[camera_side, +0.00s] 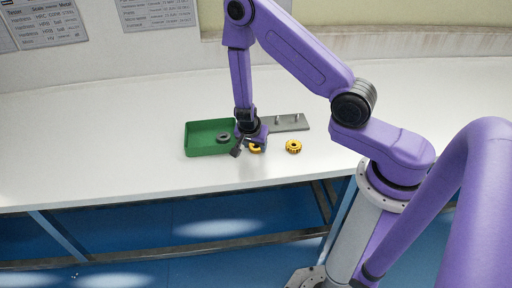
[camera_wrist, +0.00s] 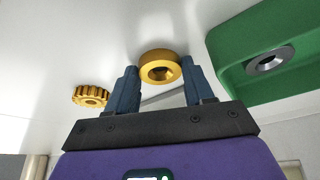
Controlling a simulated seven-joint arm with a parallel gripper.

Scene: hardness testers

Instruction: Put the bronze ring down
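The bronze ring (camera_wrist: 160,56) is a thick golden ring with a dark centre hole. In the wrist view it sits between the two blue fingertips of my gripper (camera_wrist: 160,72), with a finger against each side. In the side view the ring (camera_side: 256,149) shows partly, just below my gripper (camera_side: 249,146), low over the white table. The fingers look shut on it. I cannot tell whether its underside touches the table.
A green tray (camera_side: 201,150) holding a dark grey ring (camera_side: 223,138) is left of my gripper. A grey plate (camera_side: 295,126) with upright pegs lies behind and right. A golden toothed ring (camera_side: 293,146) lies to the right. The table in front is clear.

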